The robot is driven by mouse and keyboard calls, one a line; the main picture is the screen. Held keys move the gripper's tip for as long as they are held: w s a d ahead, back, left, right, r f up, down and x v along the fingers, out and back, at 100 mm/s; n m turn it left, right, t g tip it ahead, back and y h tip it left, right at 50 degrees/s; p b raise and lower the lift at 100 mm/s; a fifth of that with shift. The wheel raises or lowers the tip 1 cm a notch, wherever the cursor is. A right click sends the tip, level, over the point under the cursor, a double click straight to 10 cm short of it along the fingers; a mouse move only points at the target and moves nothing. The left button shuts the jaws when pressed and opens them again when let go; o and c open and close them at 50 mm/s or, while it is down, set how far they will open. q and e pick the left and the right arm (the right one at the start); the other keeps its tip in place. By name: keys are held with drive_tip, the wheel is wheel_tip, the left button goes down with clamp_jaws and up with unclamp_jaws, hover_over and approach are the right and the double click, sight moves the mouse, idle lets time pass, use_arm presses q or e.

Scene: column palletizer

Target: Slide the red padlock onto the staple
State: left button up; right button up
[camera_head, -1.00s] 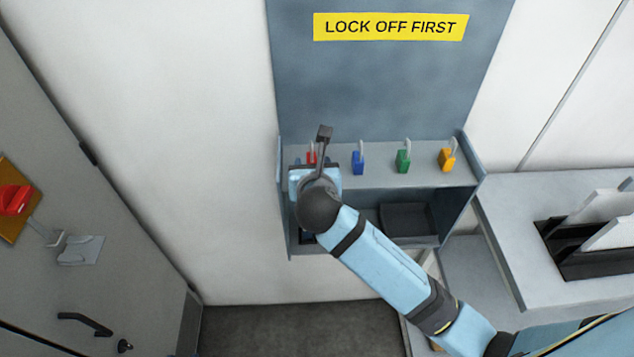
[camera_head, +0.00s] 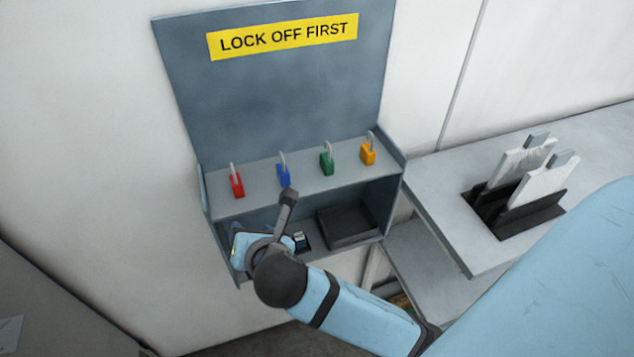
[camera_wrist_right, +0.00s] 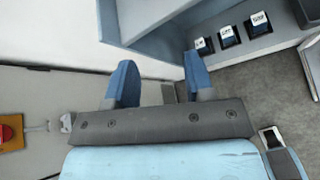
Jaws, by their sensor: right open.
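The red padlock (camera_head: 237,185) stands upright, shackle up, at the left end of the grey cabinet's upper shelf. My right gripper (camera_head: 243,250) is below and in front of it, by the cabinet's lower left compartment, partly hidden behind my wrist. In the right wrist view, its two blue fingers (camera_wrist_right: 162,80) are spread apart with nothing between them. A small grey metal fitting (camera_wrist_right: 66,122), perhaps the staple, shows at the left of that view beside a red switch knob (camera_wrist_right: 7,132) on a yellow plate. My left gripper is not in view.
A blue padlock (camera_head: 284,176), green padlock (camera_head: 327,164) and yellow padlock (camera_head: 368,154) stand right of the red one. A black tray (camera_head: 345,226) sits in the lower compartment. Small labelled blocks (camera_wrist_right: 229,37) lie in the cabinet. A grey bench (camera_head: 440,185) adjoins on the right.

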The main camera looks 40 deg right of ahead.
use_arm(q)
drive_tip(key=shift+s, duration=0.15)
use_arm(e)
drive_tip(key=s+d+f+m+y, duration=0.1)
drive_tip(key=s+d+f+m, duration=0.1)
drive_tip(key=s+f+m, duration=0.2)
drive_tip(key=s+d+f+m+g+y, duration=0.1)
drive_tip(key=s+f+m, duration=0.4)
drive_tip(key=f+m, duration=0.6)
drive_tip(key=s+d+f+m+y, duration=0.2)
drive_tip(key=s+d+f+m, duration=0.1)
drive_tip(key=f+m, duration=0.4)
drive_tip(key=s+m, duration=0.1)
drive_tip(key=m, duration=0.2)
drive_tip(key=shift+s+d+f+m, duration=0.25)
drive_tip(key=shift+s+d+m, duration=0.05)
drive_tip(key=shift+d+m, duration=0.1)
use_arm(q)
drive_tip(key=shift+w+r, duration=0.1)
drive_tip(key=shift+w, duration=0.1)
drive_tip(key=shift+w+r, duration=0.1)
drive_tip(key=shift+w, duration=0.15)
use_arm(e)
drive_tip(key=shift+o, duration=0.4)
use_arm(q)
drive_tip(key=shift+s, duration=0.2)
